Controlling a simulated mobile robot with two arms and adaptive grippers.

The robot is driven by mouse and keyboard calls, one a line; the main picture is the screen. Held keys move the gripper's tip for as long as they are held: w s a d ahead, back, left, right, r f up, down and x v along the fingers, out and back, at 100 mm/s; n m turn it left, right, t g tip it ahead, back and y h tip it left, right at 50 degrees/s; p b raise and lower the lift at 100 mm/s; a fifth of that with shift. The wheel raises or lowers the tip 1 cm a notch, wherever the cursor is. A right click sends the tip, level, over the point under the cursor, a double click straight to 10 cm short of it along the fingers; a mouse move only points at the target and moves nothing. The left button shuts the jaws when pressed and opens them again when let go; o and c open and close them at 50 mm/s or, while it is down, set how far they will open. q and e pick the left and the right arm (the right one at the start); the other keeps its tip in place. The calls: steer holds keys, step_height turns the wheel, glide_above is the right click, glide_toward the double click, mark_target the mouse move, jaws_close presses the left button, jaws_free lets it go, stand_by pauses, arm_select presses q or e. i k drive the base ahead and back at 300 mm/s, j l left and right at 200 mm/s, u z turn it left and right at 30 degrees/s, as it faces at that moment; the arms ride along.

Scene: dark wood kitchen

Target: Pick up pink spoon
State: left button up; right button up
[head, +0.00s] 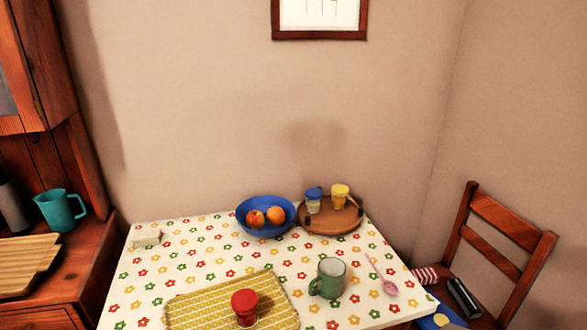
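The pink spoon (383,277) lies flat on the flowered tablecloth near the right edge of the table (195,265). Its bowl is toward the front and its handle points back and to the left. It lies just right of a green mug (329,279), apart from it. Neither of my grippers shows in the head view.
A blue bowl with fruit (245,229) and a round wooden tray with two jars (331,229) stand at the back. A yellow mat (190,311) carries a red-lidded jar (245,307). A wooden chair (510,216) with things on its seat stands right of the table.

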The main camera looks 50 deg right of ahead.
mark_target(393, 290)
steer(key=k+z, duration=0.15)
steer(key=z, duration=1.9)
